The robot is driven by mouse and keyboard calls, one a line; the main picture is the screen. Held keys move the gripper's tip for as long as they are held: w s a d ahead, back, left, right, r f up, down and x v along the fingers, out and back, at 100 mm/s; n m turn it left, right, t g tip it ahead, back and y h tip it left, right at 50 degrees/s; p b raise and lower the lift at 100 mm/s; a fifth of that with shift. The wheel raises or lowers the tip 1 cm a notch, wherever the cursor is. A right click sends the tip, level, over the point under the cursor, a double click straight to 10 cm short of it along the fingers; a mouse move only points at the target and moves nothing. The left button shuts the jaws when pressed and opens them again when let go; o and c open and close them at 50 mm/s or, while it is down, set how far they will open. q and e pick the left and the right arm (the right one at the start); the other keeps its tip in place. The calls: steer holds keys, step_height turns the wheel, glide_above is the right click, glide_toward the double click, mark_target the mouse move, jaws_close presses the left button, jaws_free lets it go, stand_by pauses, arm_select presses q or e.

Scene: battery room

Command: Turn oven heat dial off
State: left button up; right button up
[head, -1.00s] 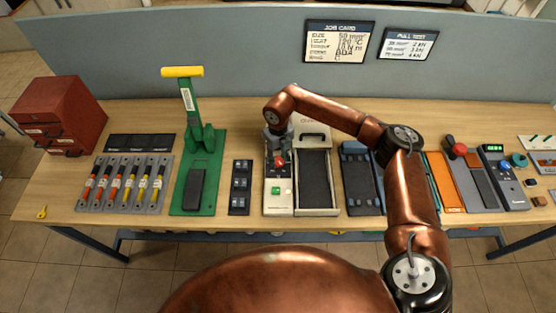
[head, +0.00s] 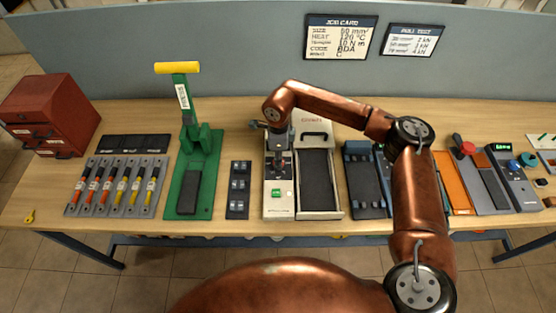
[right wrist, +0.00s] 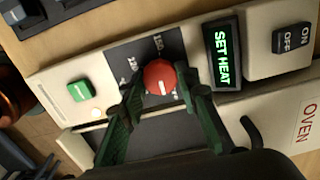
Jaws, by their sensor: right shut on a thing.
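The oven (head: 279,212) is a cream unit near the middle of the bench, marked OVEN in the right wrist view (right wrist: 306,124). Its red round heat dial (right wrist: 159,77) has a white pointer line and sits on a dark scale plate. My right gripper (right wrist: 160,88) is shut on the dial, with its green fingers on either side. In the head view my right gripper (head: 279,155) covers the dial from above. The oven's display (right wrist: 223,54) reads SET HEAT in green. A dark OFF/ON rocker switch (right wrist: 291,38) is beside it. My left gripper is not in view.
A green button (right wrist: 80,91) is on the oven's near end. The oven's dark open tray (head: 318,213) lies to the right. A green lever press (head: 205,200) and a black switch panel (head: 238,190) stand left. A dark blue tool (head: 363,180) is right of the tray.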

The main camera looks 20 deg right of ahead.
steer(key=shift+n+b, duration=0.6)
steer(key=shift+n, duration=1)
steer(key=o, duration=1.1)
steer(key=shift+o, duration=0.3)
step_height(320, 180, up, 12)
